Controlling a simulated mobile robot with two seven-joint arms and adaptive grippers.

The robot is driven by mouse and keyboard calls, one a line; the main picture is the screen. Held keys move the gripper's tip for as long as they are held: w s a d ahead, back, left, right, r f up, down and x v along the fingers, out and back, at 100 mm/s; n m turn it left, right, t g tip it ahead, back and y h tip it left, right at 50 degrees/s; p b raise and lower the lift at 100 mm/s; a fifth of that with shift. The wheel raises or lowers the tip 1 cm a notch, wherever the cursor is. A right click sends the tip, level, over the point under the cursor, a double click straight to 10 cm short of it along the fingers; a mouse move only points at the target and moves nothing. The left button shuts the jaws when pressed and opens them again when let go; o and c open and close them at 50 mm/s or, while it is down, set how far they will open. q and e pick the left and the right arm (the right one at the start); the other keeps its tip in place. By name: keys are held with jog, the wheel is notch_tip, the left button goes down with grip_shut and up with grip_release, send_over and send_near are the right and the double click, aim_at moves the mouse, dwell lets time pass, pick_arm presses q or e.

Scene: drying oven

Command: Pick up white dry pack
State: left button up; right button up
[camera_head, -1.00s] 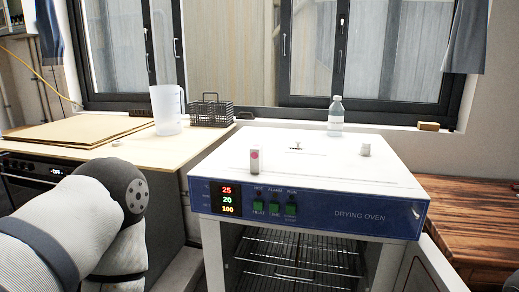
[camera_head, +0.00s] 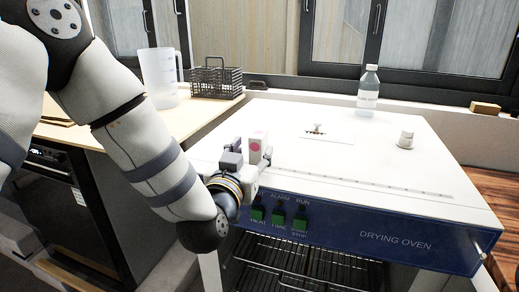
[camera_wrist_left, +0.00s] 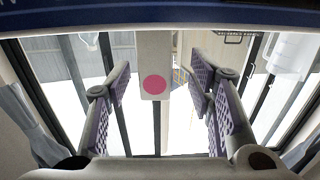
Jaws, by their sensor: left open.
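The white dry pack (camera_head: 257,142) is a small upright white block with a pink dot, standing on the white top of the drying oven (camera_head: 360,160) near its front edge. My left gripper (camera_head: 249,157) is open at the pack, with one finger on each side of it in the picture. In the left wrist view the pack (camera_wrist_left: 154,60) shows between the two spread purple-padded fingers (camera_wrist_left: 158,80), with a gap on each side. The pack's lower part is partly hidden by my gripper in the head view. My right gripper is not in view.
A clear bottle (camera_head: 368,90) stands at the back of the oven top, and a small white knob-like piece (camera_head: 405,140) at its right. A jug (camera_head: 159,78) and a black wire basket (camera_head: 216,82) stand on the left counter. The middle of the oven top has free room.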

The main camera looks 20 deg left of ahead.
aim_at(255, 153)
pick_arm(q)
jog(key=w, duration=0.3)
jog(key=shift+w+d+f, duration=0.15)
jog(key=shift+d+f, duration=0.05)
jog(key=shift+f, duration=0.05)
jog(key=shift+w+r, duration=0.1)
jog(key=shift+w, duration=0.35)
grip_shut()
